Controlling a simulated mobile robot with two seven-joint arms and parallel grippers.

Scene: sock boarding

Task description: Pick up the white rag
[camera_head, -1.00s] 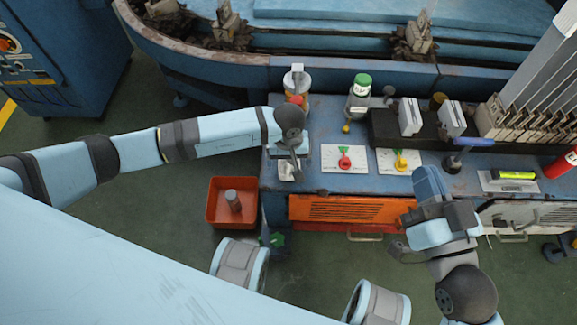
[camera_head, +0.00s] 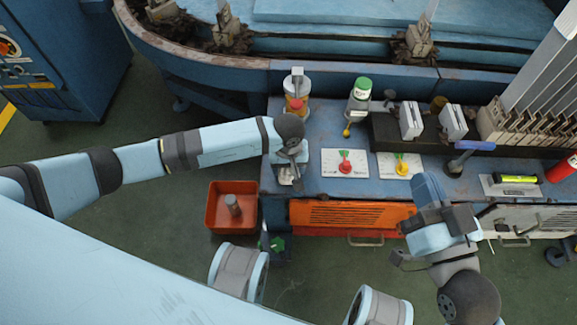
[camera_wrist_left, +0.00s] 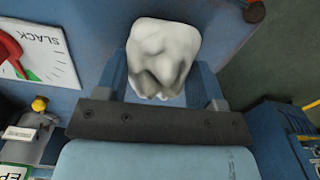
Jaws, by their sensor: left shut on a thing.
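The white rag (camera_wrist_left: 163,52) is a crumpled, rounded lump in the left wrist view. It sits between the two blue fingers of my left gripper (camera_wrist_left: 163,85), which is shut on it. In the head view the left gripper (camera_head: 294,180) is over the left front corner of the blue bench (camera_head: 318,187). There the rag (camera_head: 284,178) shows only as a small pale patch, partly hidden by the gripper. I cannot tell whether the rag still touches the bench. My right gripper (camera_head: 428,188) is in front of the bench, away from the rag, and its fingers are not clear.
Two white gauge cards, one with a red pointer (camera_head: 345,166) and one with a yellow pointer (camera_head: 401,165), lie right of the rag. A jar (camera_head: 296,97) and a green-capped bottle (camera_head: 361,92) stand behind. An orange bin (camera_head: 217,210) is on the floor at left.

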